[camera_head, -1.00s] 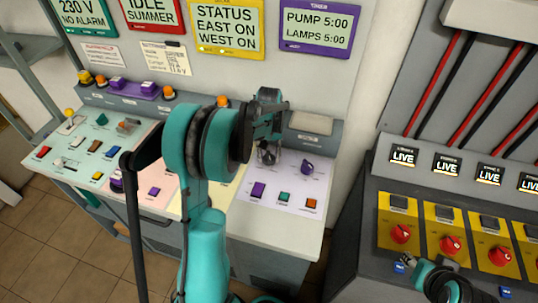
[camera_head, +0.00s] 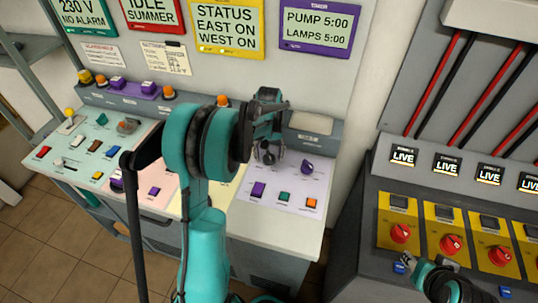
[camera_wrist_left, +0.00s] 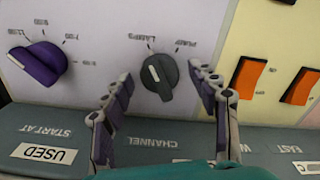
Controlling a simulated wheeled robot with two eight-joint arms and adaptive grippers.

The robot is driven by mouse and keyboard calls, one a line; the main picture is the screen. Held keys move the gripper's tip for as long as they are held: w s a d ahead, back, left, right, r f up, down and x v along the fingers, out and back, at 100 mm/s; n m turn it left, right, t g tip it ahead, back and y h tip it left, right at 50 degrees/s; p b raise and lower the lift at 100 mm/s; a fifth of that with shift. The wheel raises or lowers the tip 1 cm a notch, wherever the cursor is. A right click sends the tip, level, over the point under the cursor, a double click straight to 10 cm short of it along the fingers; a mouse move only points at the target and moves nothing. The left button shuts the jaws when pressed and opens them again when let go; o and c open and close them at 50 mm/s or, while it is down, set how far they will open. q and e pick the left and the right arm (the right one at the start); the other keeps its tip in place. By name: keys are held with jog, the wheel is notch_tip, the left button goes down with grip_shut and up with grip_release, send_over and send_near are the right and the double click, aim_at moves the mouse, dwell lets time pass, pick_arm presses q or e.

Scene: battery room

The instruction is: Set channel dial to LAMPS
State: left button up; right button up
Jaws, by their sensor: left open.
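The channel dial (camera_wrist_left: 164,84) is a dark grey knob with a white mark, on a pale panel in the left wrist view. LAMPS is printed to its upper left and PUMP to its upper right. The white mark is on the knob's upper left side, roughly toward LAMPS. My left gripper (camera_wrist_left: 160,73) is open, one finger on each side of the dial; contact cannot be told. In the head view my left gripper (camera_head: 267,146) hangs over the console and hides much of the dial. My right arm shows at the lower right; its finger state is unclear.
A purple START AT dial (camera_wrist_left: 39,64) is beside the channel dial, also in the head view (camera_head: 307,167). Orange switches (camera_wrist_left: 248,78) are on the other side. The purple-framed display (camera_head: 317,31) reads PUMP 5:00, LAMPS 5:00. A panel with red knobs (camera_head: 401,233) stands at right.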

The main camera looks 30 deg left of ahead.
aim_at(269, 154)
pick_arm(q)
notch_tip(269, 154, up, 12)
dwell(0.5)
dwell(0.3)
jog(key=s+d+r+m+t, duration=0.3)
jog(key=s+d, duration=0.6)
jog(key=s+d+f+m+t, duration=0.3)
jog(key=s+d, duration=0.3)
jog(key=s, duration=0.4)
jog(key=shift+s+d+f+m+t, duration=0.2)
jog(key=shift+f+m+t, duration=0.1)
jog(key=shift+f+t, duration=0.3)
